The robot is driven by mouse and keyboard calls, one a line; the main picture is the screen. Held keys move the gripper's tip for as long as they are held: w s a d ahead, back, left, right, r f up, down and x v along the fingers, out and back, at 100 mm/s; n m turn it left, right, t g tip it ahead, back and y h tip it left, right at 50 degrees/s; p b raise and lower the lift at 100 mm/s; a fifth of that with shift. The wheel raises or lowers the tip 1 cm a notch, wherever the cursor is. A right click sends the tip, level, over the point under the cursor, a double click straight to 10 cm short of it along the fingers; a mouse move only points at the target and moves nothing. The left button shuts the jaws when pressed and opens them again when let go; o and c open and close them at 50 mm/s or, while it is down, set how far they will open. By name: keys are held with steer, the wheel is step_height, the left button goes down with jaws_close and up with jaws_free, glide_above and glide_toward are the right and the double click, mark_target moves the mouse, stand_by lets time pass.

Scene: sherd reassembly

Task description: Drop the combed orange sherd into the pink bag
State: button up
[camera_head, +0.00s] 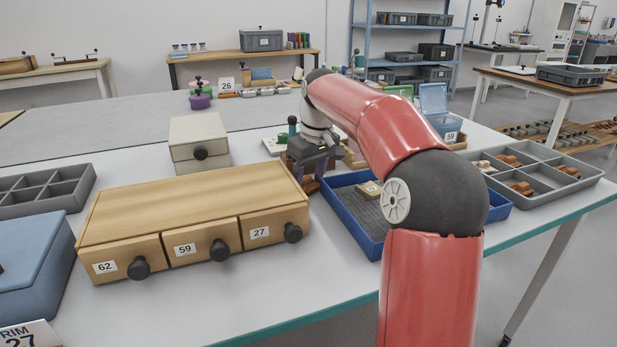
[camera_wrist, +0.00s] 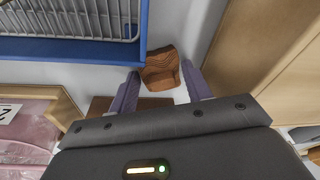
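The orange-brown sherd (camera_wrist: 160,66), with grooved lines across it, lies on the light table in the wrist view. My gripper (camera_wrist: 159,76) is open, its two purple fingers on either side of the sherd's near part, with gaps visible. The pink bag (camera_wrist: 22,152) shows at the lower left of the wrist view, partly cut off, inside a wooden frame with a label. I cannot make out the bag in the head view.
The wooden drawer unit (camera_head: 190,210) stands close left of my gripper, and the blue tray (camera_head: 372,243) with a wire rack close right. A small cream drawer box (camera_head: 199,138) stands behind the unit. A grey compartment tray (camera_head: 565,195) holds sherds at right.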

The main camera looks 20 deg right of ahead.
steer(key=shift+o, duration=1.3)
steer(key=shift+r, duration=0.15)
step_height(320, 180, up, 11)
steer(key=s+p, duration=0.1)
steer(key=p, duration=0.1)
steer(key=shift+s+d, duration=0.3)
steer(key=shift+d, duration=0.15)
steer(key=shift+o, duration=0.6)
steer(key=shift+r, duration=0.2)
steer(key=t+b, duration=0.3)
steer(key=b, duration=0.1)
glide_above(319, 194)
steer(key=shift+n+y, duration=0.3)
steer(key=shift+n, duration=0.1)
step_height(319, 194, down, 6)
steer(key=shift+r, duration=0.2)
steer(key=shift+a+b+x, duration=0.1)
steer(key=shift+b+x, duration=0.2)
steer(key=shift+x, duration=1.4)
steer(key=shift+a+b+x, duration=0.15)
steer(key=shift+b+x, duration=0.1)
steer(key=shift+x, duration=1.5)
